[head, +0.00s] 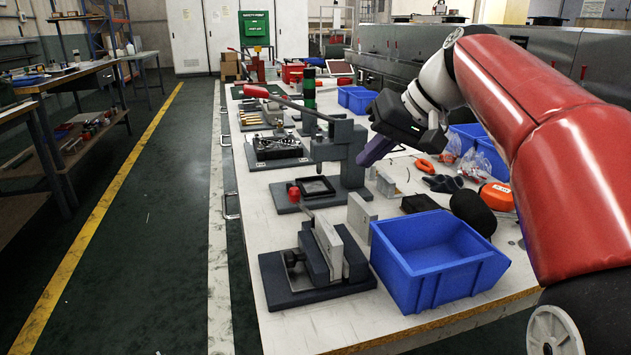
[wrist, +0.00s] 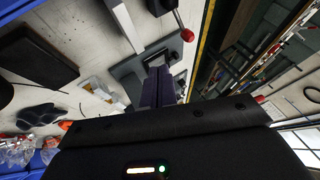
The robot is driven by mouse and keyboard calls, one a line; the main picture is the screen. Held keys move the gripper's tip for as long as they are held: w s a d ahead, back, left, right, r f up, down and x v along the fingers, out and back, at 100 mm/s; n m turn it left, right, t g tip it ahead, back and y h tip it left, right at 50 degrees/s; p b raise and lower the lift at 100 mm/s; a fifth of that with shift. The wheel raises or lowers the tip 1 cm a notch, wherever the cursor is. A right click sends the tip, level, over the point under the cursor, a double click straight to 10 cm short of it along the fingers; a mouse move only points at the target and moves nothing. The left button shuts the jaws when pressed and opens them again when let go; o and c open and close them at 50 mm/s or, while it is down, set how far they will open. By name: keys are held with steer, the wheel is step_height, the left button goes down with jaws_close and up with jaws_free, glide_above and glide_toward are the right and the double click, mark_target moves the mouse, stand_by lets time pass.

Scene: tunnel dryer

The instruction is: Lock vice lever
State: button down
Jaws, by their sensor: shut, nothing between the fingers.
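The vice (head: 312,262) stands at the near left of the bench, a dark base with grey jaw blocks. Its lever tilts up to the left and ends in a red knob (head: 294,193). What looks like the same knob (wrist: 187,35) shows near the top of the wrist view, with most of the vice cut off. My gripper (head: 366,159) is beyond the vice, above the bench and close to the grey lever press, well apart from the lever. Its purple fingers (wrist: 157,75) are together and empty, pointing down.
The grey lever press (head: 343,145) with a long red handle stands just behind the vice. The floor aisle left of the bench is clear.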

steer(key=b+x, duration=0.1)
steer(key=x, duration=0.9)
steer(key=shift+s, duration=0.1)
steer(key=a, duration=0.3)
steer(key=shift+s+a+r, duration=0.15)
steer(key=shift+a, duration=0.4)
